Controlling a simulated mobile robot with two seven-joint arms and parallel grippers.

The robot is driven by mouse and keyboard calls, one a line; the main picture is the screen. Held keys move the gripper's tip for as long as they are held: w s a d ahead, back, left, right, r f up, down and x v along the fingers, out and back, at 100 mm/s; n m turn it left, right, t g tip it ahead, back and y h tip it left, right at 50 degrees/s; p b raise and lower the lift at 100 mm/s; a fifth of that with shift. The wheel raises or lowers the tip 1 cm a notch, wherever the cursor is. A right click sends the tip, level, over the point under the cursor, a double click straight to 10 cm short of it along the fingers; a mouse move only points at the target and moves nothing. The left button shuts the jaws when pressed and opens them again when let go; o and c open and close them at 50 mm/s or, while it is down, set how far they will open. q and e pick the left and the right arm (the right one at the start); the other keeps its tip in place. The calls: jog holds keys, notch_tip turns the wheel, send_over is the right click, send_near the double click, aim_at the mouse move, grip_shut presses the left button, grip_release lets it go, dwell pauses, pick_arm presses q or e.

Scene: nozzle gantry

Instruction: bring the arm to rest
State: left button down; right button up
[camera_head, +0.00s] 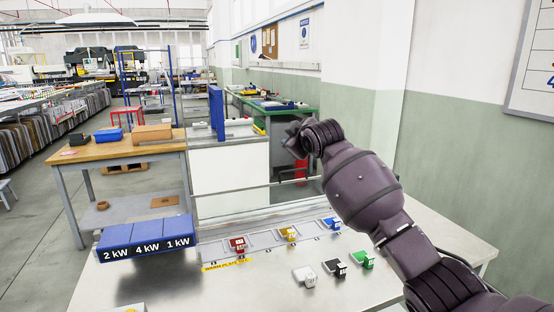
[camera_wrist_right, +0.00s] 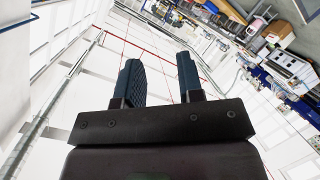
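My right arm (camera_head: 362,187) comes in from the right and is raised over the right part of the metal table. Its gripper end (camera_head: 298,138) points away from me, high above the table, and is too small and dark there to make out the fingers. In the right wrist view the right gripper (camera_wrist_right: 160,68) has its two dark fingers apart, with nothing between them. The wrist camera is turned so that the room appears tilted. My left gripper is not in view.
The metal table (camera_head: 245,285) bears blue bins (camera_head: 147,235) marked 2 kW, 4 kW and 1 kW. Red (camera_head: 238,244), yellow (camera_head: 288,233) and blue (camera_head: 331,224) blocks stand on a plate. White (camera_head: 304,276), black (camera_head: 335,267) and green (camera_head: 362,260) blocks stand nearer. The air around the gripper looks free.

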jog(key=s+d+f+m+t, duration=0.1)
jog(key=s+d+f+m, duration=0.15)
jog(key=s+f, duration=0.35)
jog(key=s+d+f+m+t, duration=0.2)
jog(key=s+d+f, duration=0.2)
jog(key=f, duration=0.4)
jog(key=s+d+f+m+g+h, duration=0.1)
jog(key=s+d+f, duration=0.4)
jog(key=s+f, duration=0.6)
jog(key=s+d+f+m+g+h, duration=0.2)
jog(key=s+d+f, duration=0.4)
jog(key=s+f, duration=0.5)
jog(key=s+d+f+m+g+h, duration=0.2)
jog(key=s+d+f+m, duration=0.2)
jog(key=s+f, duration=0.7)
jog(key=s+d, duration=0.1)
jog(key=s, duration=0.9)
jog(key=shift+d+f+g, duration=0.15)
jog(key=shift+f+g, duration=0.25)
